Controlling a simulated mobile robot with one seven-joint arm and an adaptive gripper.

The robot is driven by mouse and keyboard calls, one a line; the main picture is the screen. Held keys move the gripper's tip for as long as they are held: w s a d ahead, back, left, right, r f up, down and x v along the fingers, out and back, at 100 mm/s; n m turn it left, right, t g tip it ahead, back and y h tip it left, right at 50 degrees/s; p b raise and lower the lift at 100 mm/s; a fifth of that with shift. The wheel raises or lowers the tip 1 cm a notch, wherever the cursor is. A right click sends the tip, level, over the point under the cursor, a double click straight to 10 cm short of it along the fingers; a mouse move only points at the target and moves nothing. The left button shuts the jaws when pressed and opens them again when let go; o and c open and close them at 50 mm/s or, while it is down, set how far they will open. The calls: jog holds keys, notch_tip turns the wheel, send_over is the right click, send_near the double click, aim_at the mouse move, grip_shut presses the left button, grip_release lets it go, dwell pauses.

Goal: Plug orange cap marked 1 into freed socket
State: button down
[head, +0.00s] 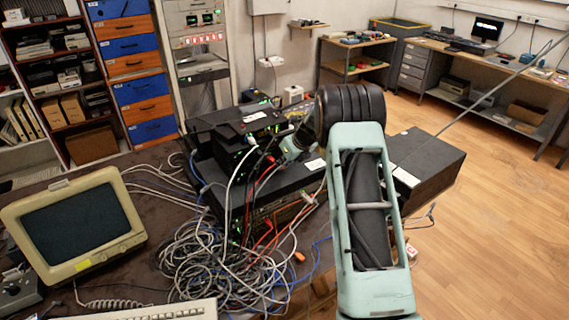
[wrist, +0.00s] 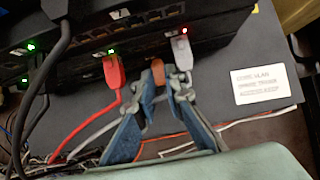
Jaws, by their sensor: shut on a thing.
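My gripper (wrist: 161,85) is shut on the orange cap (wrist: 158,71), a small brown-orange block between the fingertips in the wrist view. The cap is at the front of the black switch (wrist: 210,32), between a red plug (wrist: 113,70) on its left and a grey plug (wrist: 181,50) on its right. I cannot tell whether the cap is inside a socket or just in front of it. Its mark is not readable. In the head view my gripper (head: 292,146) is at the stacked equipment, partly hidden by my arm.
A red cable (wrist: 82,125) and grey cables run close under the fingers. A white label (wrist: 264,84) lies on the dark surface at right. In the head view, a cable tangle (head: 225,262), a small orange piece (head: 299,257) and a monitor (head: 78,225) are on the table.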

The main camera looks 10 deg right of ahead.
jog(key=shift+w+a, duration=0.1)
jog(key=shift+w, duration=0.1)
jog(key=c, duration=1.9)
grip_release()
jog(key=shift+r, duration=0.15)
